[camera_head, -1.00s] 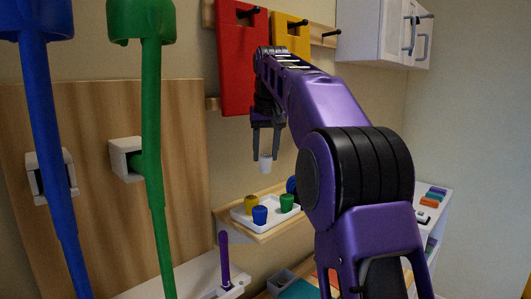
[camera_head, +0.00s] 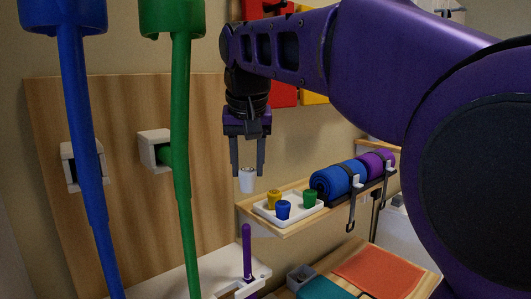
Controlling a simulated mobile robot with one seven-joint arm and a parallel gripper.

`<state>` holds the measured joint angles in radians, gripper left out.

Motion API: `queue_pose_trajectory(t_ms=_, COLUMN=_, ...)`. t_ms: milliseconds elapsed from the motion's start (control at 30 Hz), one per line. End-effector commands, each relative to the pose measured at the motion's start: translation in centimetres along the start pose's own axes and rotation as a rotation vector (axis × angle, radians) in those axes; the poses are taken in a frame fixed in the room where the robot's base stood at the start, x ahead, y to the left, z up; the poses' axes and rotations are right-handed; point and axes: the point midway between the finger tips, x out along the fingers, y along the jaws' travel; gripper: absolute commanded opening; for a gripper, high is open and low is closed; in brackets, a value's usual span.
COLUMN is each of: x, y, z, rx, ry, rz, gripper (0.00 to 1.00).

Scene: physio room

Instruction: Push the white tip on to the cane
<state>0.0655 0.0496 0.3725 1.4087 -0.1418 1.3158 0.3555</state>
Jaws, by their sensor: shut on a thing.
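My gripper (camera_head: 247,170) points down and is shut on the white tip (camera_head: 247,182), a small white cup shape held at the ends of its fingers. A thin purple cane (camera_head: 247,245) stands upright below it in a white holder (camera_head: 243,289), its bare top end up. The white tip is apart from the cane, with a clear gap between them, and appears nearly in line above it in this view; the depth offset cannot be told.
A white tray (camera_head: 265,213) with yellow, blue and green tips sits on a wooden shelf (camera_head: 285,231), right of the cane. Rolled mats (camera_head: 338,180) lie further right. Blue (camera_head: 85,165) and green (camera_head: 181,130) poles stand close at left, before a wooden panel (camera_head: 122,220).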

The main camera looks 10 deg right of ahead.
Motion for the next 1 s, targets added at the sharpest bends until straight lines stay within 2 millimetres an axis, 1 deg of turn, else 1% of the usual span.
queue_pose_trajectory(t_ms=33, x=-0.1, y=-0.3, z=0.6, rx=-0.003, ry=0.002, rz=0.004, gripper=0.00)
queue_pose_trajectory(t_ms=100, x=-0.1, y=-0.5, z=1.1, rx=-0.004, ry=0.002, rz=0.008, gripper=0.00)
queue_pose_trajectory(t_ms=367, x=0.8, y=-0.6, z=1.6, rx=-0.004, ry=0.002, rz=0.009, gripper=0.00)
queue_pose_trajectory(t_ms=800, x=4.0, y=-0.5, z=2.9, rx=-0.004, ry=0.002, rz=0.008, gripper=0.00)
queue_pose_trajectory(t_ms=1000, x=5.1, y=-0.6, z=3.3, rx=-0.005, ry=0.002, rz=0.008, gripper=0.00)
